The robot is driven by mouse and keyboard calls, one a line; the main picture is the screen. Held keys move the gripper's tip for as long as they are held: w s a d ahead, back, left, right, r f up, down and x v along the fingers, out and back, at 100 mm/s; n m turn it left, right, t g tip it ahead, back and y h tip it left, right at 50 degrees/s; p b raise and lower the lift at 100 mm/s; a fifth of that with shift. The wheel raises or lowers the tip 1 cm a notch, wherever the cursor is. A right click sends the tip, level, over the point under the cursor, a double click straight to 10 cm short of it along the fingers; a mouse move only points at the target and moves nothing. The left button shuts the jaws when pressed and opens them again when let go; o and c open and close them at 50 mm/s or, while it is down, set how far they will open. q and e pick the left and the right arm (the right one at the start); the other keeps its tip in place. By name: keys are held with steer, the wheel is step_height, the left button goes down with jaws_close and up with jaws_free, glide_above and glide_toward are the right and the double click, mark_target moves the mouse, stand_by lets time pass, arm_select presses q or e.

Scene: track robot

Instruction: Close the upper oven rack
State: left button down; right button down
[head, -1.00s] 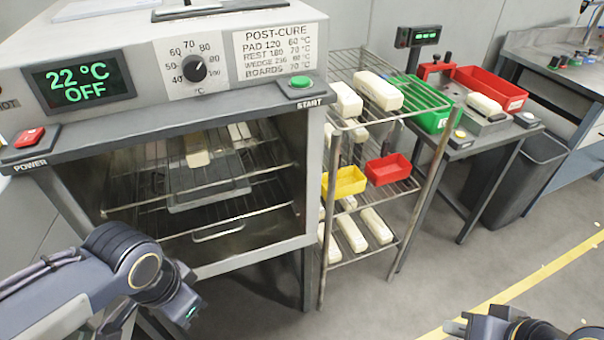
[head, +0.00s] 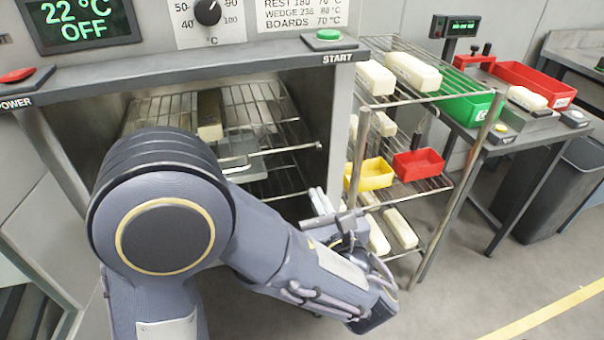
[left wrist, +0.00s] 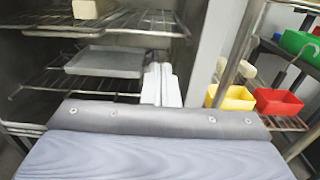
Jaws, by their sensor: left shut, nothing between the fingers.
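The upper oven rack (head: 265,105) is a wire shelf in the open oven, with a block (head: 209,115) on it. Its front bar (head: 290,149) is near the oven mouth; my arm hides its left part. The rack also shows at the top of the left wrist view (left wrist: 148,20). My left gripper (head: 317,203) is shut and empty, low by the right side of the oven opening, below the front bar in the head view. Its pale fingers show in the left wrist view (left wrist: 160,72). Whether it touches anything cannot be told. My right gripper is not in view.
A lower rack (left wrist: 60,88) and a grey tray (left wrist: 105,62) are below the upper rack. A wire shelf stand (head: 438,230) with white blocks, a yellow bin (head: 372,175) and a red bin (head: 418,164) stands close right of my left gripper.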

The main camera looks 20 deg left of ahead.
arm_select(q)
glide_toward(292, 143)
steer(key=x, duration=0.5)
steer(key=shift+w+f, duration=0.1)
steer(key=shift+f, duration=0.15)
steer(key=x, duration=0.4)
steer(key=shift+b, duration=0.3)
steer(key=shift+w+a, duration=0.2)
steer(key=shift+w, duration=0.05)
steer(key=shift+r, duration=0.25)
steer(key=shift+a, duration=0.1)
